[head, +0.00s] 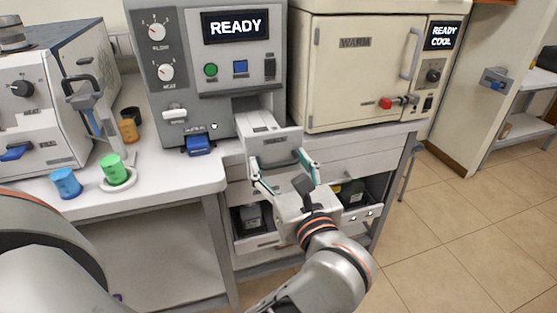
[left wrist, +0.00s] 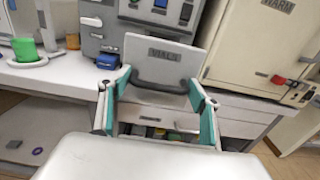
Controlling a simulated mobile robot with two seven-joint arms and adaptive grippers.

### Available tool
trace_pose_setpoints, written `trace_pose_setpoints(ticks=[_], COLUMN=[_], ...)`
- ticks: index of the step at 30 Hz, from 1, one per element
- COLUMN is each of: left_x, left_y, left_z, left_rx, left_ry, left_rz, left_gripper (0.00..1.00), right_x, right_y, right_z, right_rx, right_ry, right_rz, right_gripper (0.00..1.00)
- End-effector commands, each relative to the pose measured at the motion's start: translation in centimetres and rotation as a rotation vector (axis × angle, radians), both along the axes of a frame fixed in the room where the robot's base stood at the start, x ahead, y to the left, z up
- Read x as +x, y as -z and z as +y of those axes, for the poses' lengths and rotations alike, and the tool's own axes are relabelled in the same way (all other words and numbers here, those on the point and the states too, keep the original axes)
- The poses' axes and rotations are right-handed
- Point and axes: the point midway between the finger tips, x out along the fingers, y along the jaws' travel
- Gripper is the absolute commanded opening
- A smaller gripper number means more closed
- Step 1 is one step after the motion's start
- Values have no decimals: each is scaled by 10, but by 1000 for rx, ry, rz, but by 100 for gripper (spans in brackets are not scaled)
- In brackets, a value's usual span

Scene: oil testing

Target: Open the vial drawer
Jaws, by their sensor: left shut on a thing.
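The vial drawer (head: 273,146) sticks out of the grey machine's lower front, its top side visible behind the front panel. In the left wrist view its front (left wrist: 165,52) carries the label VIALS. A dark bar handle (left wrist: 158,87) crosses the lower part of that front. My left gripper (head: 283,165) is at the handle, one finger at each end of it, shut on the handle. The same fingers show in the left wrist view (left wrist: 160,80). The inside of the drawer is mostly hidden. My right gripper is not in view.
The grey machine (head: 175,100) reads READY. A cream oven (head: 350,75) stands to its right. Blue (head: 66,183) and green (head: 112,170) cups stand on the left counter. Lower drawers (head: 256,243) stand open below my gripper. The floor at right is clear.

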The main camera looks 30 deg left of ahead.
Motion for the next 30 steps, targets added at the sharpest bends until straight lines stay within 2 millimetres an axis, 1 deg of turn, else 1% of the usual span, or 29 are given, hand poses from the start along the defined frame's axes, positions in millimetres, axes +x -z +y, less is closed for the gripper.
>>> trace_pose_setpoints(ticks=[8,9,17,20,23,30], left_x=[1,1,0,-2,-8,-31], left_y=[0,0,0,0,1,1], left_z=[-1,-1,-1,-4,-11,-39], left_rx=[2,1,1,0,-2,-2], left_ry=[4,4,2,2,3,4], left_rz=[1,0,1,1,3,3], left_gripper=[24,69,69,69,69,69], right_x=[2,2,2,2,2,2], right_y=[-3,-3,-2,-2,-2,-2], right_z=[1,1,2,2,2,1], right_rx=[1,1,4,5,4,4], right_ry=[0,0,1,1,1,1], right_rz=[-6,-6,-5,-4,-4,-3], right_gripper=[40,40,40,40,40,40])
